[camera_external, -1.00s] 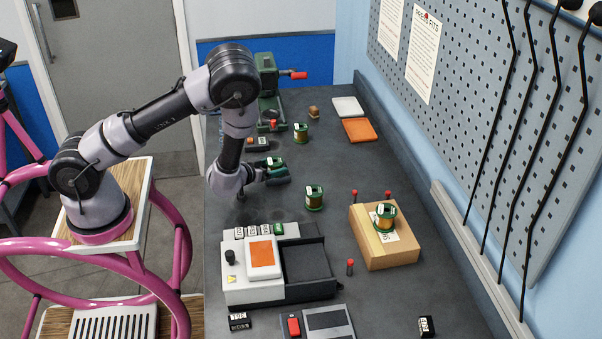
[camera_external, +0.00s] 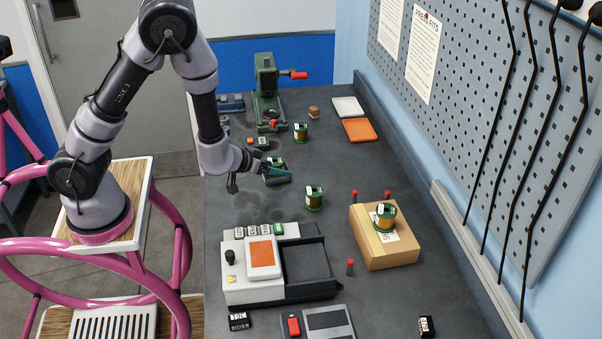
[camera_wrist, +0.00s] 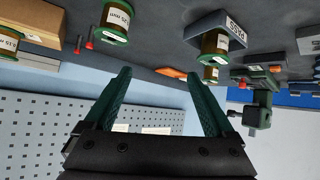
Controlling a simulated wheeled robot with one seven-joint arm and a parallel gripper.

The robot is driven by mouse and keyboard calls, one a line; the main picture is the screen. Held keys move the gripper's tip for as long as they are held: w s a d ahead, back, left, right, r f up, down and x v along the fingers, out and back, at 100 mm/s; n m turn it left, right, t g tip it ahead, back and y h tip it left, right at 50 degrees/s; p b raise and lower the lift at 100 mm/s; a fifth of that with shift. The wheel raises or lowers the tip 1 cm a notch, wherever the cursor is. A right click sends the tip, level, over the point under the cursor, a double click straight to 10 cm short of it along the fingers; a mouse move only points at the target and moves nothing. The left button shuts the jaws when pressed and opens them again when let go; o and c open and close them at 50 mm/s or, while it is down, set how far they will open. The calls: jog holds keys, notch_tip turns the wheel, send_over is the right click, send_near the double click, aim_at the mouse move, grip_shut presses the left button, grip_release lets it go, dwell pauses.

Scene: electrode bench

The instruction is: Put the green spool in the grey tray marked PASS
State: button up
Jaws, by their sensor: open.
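A green spool (camera_wrist: 215,42) stands in the grey tray marked PASS (camera_wrist: 210,22) in the wrist view, which shows the bench upside down. In the outside view this spool (camera_external: 273,162) is partly hidden by my gripper (camera_external: 272,171), and the tray is hard to separate from the fingers. My gripper (camera_wrist: 157,72) is open with nothing between its fingers. It is close beside the spool and tray. Other green spools stand on the bench at mid-bench (camera_external: 314,197) and farther back (camera_external: 301,133), and one (camera_external: 385,215) stands on a cardboard box.
The cardboard box (camera_external: 398,250) is at the right, with red-topped pins (camera_external: 350,266) around it. A white device with an orange screen (camera_external: 262,252) is at the front. A green press (camera_external: 267,85), an orange tray (camera_external: 359,131) and a white tray (camera_external: 348,107) are at the back.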

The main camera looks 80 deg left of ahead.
jog(key=s+d+r+m+h, duration=0.3)
jog(key=d+r, duration=0.2)
jog(key=r, duration=0.5)
jog(key=s+d+r+m+h, duration=0.25)
jog(key=d+r, duration=0.35)
jog(key=r, duration=0.4)
jog(key=s+r+m+g+y, duration=0.1)
jog(key=s+r+m, duration=0.2)
jog(key=s, duration=0.6)
jog(key=s+a+r+m+g, duration=0.1)
jog(key=s+r+m, duration=0.2)
jog(key=s+r, duration=0.5)
jog(key=shift+s+r+y, duration=0.15)
jog(key=shift+s+y, duration=0.2)
jog(key=shift+s, duration=0.1)
jog(key=c, duration=0.5)
jog(key=shift+c, duration=0.2)
